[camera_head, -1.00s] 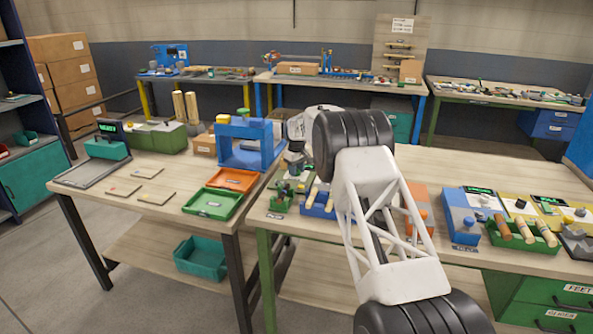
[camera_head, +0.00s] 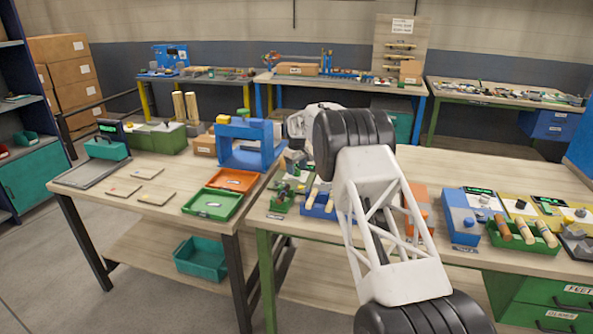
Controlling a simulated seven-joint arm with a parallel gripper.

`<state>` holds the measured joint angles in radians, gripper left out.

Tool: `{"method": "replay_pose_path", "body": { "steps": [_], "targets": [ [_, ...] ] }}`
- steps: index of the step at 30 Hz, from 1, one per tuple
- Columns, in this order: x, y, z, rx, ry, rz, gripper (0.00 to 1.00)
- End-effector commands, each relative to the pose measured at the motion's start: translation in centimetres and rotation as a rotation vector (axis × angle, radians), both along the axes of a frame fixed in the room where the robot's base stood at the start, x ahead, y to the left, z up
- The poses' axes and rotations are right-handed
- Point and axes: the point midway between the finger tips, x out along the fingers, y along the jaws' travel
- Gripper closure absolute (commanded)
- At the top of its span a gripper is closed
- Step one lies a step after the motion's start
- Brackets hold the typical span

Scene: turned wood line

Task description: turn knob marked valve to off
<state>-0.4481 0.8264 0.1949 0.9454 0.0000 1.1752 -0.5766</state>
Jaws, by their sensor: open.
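My arm stands across the middle of the view, with a large black joint and a white lattice link in front of the bench. Its white far end bends left. My gripper (camera_head: 294,158) is small and partly lost below that end, over the left part of the near bench (camera_head: 340,240); its fingertips are hard to make out. No knob marked valve can be read. Small boxes with knobs, displays and labels stand on the bench: a blue one (camera_head: 458,218) and a yellow one (camera_head: 519,206). An orange one (camera_head: 419,204) is partly hidden by my arm.
A green tray with wooden cylinders (camera_head: 524,237) stands at the bench's right front. A blue frame fixture (camera_head: 247,155), an orange tray (camera_head: 233,180) and a green tray (camera_head: 212,204) are on the left table. Bare bench top lies right of my arm, behind the boxes.

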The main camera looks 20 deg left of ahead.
Motion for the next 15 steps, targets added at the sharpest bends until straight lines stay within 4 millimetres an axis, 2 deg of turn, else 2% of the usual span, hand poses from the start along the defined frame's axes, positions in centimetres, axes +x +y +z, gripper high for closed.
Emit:
{"method": "replay_pose_path", "body": {
  "steps": [15],
  "targets": [
    [0.0,0.0,6.0,0.001,-0.002,0.000,0.37]
  ]
}}
